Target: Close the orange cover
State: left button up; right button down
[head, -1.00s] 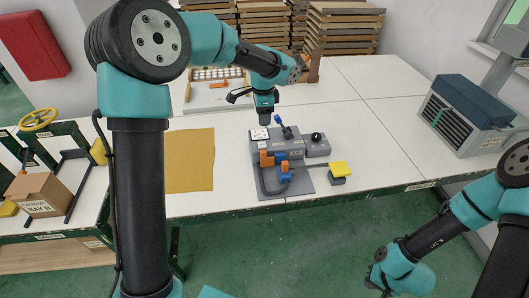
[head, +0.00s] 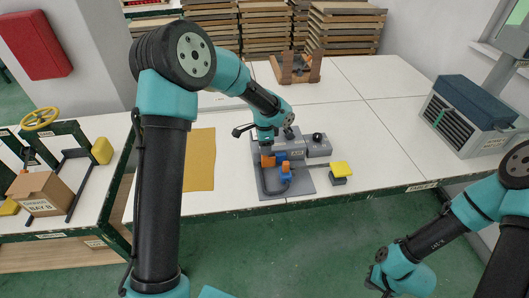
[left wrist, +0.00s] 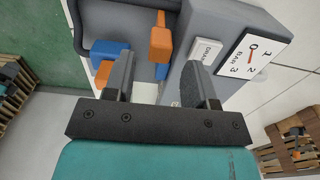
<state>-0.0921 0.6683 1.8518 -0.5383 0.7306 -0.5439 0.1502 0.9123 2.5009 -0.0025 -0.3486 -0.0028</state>
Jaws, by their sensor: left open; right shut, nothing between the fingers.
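A grey device (head: 296,189) stands on the white table with orange and blue parts. One orange part (head: 267,161) is just below my left gripper (head: 267,147). Another orange part (head: 286,168) sits above a blue block. Which one is the cover is unclear. In the left wrist view an orange part (left wrist: 160,42) stands up just beyond the fingers, and a blue block (left wrist: 110,50) is left of it. My left gripper (left wrist: 165,90) is open, with no part clearly held between its fingers. My right gripper (head: 377,281) is shut and empty, low at the right, away from the table.
A label plate with a dial (left wrist: 255,56) is on the device, right of the fingers. A yellow pad (head: 341,169) sits at the device's right. A mustard mat (head: 199,162) lies to the left. A grey machine (head: 466,115) stands at the right. The table's middle right is clear.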

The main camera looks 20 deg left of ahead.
aim_at(269, 158)
pick_arm(q)
jog(key=shift+f, duration=1.95)
jog(key=shift+c, duration=0.3)
grip_shut()
